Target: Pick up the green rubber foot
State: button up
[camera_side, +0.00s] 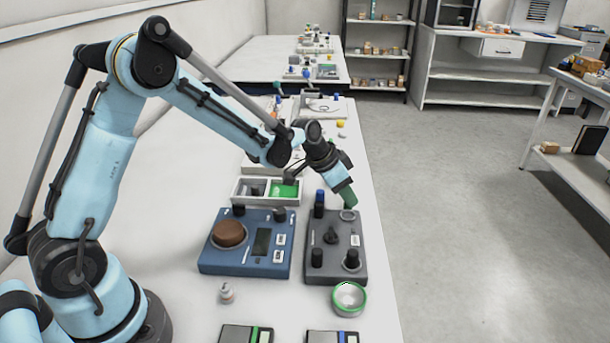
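My gripper (347,197) is at the end of my arm, pointing down over the back right of the grey control box (345,266). A dark green piece shows right at its tip. I cannot tell if this is the green rubber foot held there or part of the gripper, and the fingers are too small to read. A bright green area (286,189) lies in the right compartment of a white tray (262,202) left of my gripper. No other piece is clearly a rubber foot.
A blue scale box (247,262) with a brown round top (229,234) stands left of the grey box. A green-rimmed round dish (349,298), a small white bottle (226,292) and two dark devices are in front. The table's right edge is close to the grey box.

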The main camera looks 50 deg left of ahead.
jog(key=shift+x, duration=1.15)
grip_shut()
jog(key=shift+r, duration=0.1)
